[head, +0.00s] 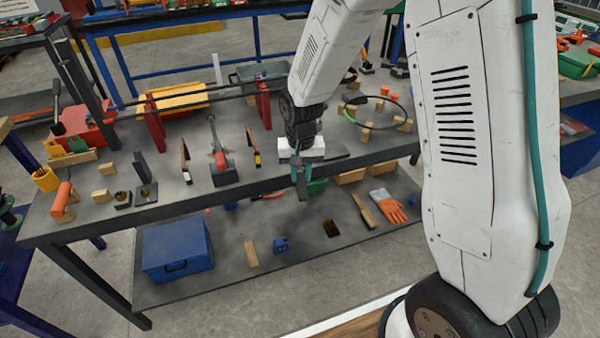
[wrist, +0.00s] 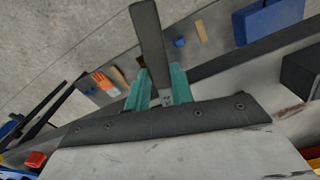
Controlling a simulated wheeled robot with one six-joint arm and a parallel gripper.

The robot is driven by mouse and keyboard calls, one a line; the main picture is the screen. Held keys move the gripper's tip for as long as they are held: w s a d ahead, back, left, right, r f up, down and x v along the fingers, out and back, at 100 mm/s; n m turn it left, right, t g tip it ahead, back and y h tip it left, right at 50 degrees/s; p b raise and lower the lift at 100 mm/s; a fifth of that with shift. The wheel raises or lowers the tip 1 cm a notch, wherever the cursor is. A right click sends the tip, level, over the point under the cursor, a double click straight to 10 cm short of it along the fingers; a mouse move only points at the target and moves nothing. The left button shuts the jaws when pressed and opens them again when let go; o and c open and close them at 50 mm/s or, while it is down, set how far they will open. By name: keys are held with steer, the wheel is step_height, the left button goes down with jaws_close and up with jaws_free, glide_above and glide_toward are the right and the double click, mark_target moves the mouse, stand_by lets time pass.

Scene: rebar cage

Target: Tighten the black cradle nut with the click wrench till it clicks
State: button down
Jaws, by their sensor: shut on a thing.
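My gripper (head: 301,186) hangs over the front edge of the grey bench at centre. In the wrist view its teal fingers (wrist: 161,92) are shut on a dark grey bar (wrist: 149,42). I cannot tell for sure whether this bar is the click wrench. Two red stands, one on the left (head: 153,124) and one on the right (head: 263,105), carry long dark rods along the back of the bench. The black cradle nut is too small or hidden to pick out in either view.
On the bench are a red-and-grey tool on a dark block (head: 221,168), an upright black bracket (head: 144,182), an orange cylinder (head: 62,198) and a black ring (head: 372,112) on wooden blocks. The lower shelf holds a blue box (head: 177,248) and an orange glove (head: 387,206).

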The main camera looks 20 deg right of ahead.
steer(key=shift+r, duration=0.1)
steer(key=shift+r, duration=2.5)
